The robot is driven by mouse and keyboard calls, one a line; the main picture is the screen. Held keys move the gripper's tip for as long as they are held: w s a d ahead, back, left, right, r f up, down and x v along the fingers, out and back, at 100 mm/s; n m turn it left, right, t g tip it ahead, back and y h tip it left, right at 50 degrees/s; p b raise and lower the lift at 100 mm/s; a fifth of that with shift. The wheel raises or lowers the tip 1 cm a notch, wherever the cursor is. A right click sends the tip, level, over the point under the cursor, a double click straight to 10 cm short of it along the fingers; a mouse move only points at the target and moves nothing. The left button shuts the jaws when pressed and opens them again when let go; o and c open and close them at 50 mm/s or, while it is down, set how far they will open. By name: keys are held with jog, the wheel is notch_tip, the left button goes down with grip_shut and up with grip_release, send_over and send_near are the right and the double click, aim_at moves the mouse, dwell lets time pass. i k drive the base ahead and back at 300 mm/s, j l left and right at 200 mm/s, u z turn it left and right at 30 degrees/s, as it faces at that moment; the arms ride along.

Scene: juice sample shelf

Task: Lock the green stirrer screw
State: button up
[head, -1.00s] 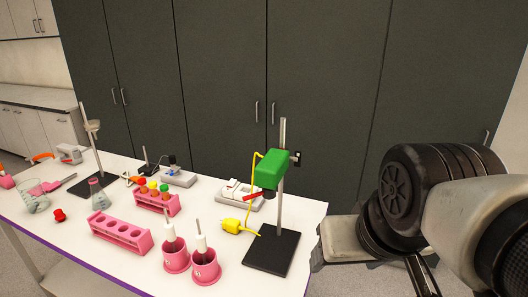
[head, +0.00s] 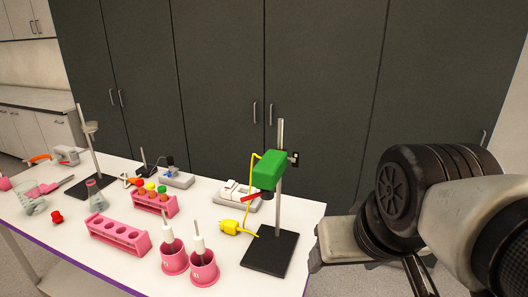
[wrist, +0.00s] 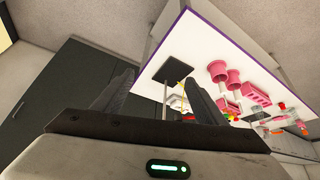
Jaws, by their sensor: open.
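The green stirrer (head: 268,171) is clamped high on the metal rod (head: 279,205) of a stand with a black base (head: 270,254), near the table's right end. A small dark piece (head: 294,158), possibly its screw, sticks out to the right of the rod; its locked state cannot be told. My gripper shows in the wrist view (wrist: 158,80) with its two dark fingers apart and nothing between them. In the head view my arm is to the right of the table, apart from the stirrer; the fingers are mostly hidden there. The stand's base also shows in the wrist view (wrist: 181,67).
A yellow plug and cord (head: 232,228) lie left of the stand. Two pink cups (head: 204,271) and a pink rack (head: 118,236) stand on the white table (head: 110,268). Grey cabinets (head: 330,110) rise behind. The floor right of the table is free.

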aim_at(295, 160)
jog(key=l+u, duration=0.55)
jog(key=u, duration=0.15)
jog(key=k+l+u, duration=0.1)
jog(key=i, duration=0.15)
